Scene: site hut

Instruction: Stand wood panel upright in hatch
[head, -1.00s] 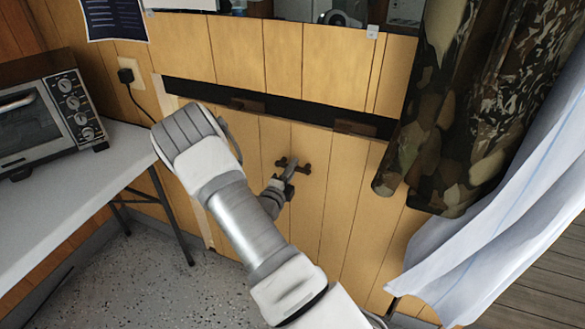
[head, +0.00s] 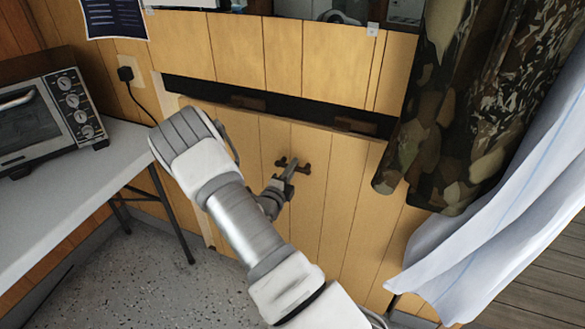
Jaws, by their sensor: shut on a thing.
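The wood panel (head: 345,195) is a yellow plank-patterned board low in the wall, with a small dark handle (head: 304,168) near its upper middle. The hatch (head: 300,108) shows as a long dark gap above the panel's top edge, with two brown blocks in it. The panel stands close to upright; I cannot tell its exact tilt. My gripper (head: 288,172) is shut on the panel's handle. My arm hides part of the panel's left side, and its bottom edge is hard to make out.
A white table (head: 75,165) with a toaster oven (head: 45,120) stands at the left. A camouflage garment (head: 435,110) and a white curtain (head: 505,205) hang at the right, close to the panel's right side. Speckled floor (head: 150,270) is clear at the lower left.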

